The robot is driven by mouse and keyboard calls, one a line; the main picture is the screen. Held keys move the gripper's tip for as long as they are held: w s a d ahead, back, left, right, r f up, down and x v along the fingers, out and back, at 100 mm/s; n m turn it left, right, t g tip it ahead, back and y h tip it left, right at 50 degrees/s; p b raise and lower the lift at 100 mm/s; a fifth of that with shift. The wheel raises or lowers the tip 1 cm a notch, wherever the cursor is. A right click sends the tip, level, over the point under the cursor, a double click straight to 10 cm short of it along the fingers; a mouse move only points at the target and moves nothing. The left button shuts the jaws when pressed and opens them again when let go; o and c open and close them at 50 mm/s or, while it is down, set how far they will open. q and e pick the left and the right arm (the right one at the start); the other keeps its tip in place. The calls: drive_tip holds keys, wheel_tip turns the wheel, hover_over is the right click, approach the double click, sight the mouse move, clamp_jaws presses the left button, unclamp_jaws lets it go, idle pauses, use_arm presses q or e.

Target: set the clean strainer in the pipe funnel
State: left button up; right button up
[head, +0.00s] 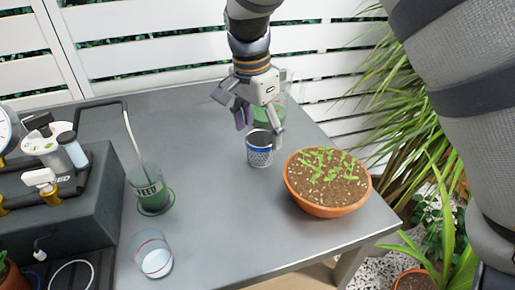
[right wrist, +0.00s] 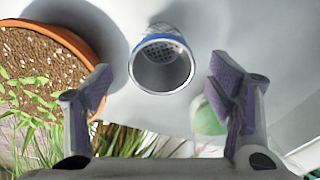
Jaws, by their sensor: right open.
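The strainer (head: 260,153), a small metal mesh cup with a blue band, stands upright on the grey table, left of the plant pot. My right gripper (head: 260,128) is open above and just behind it. In the right wrist view the strainer (right wrist: 163,62) shows its open mouth and mesh bottom, ahead of and between the spread fingers of the right gripper (right wrist: 160,90), with nothing held. A light grey open-topped piece (head: 45,138) on the pipework at the left may be the pipe funnel; I cannot tell for sure. My left gripper is not in view.
A clay pot (head: 325,209) of seedlings stands right of the strainer. A green-bottomed glass (head: 284,100) is partly hidden behind my gripper. The middle of the table (head: 215,225) is clear.

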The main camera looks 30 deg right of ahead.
sight(261, 141)
drive_tip(key=f, duration=0.3)
drive_tip(key=shift+w+d+f, duration=0.15)
drive_tip(key=shift+d+f, duration=0.15)
drive_tip(key=shift+f, duration=0.05)
drive_tip(key=c, duration=1.3)
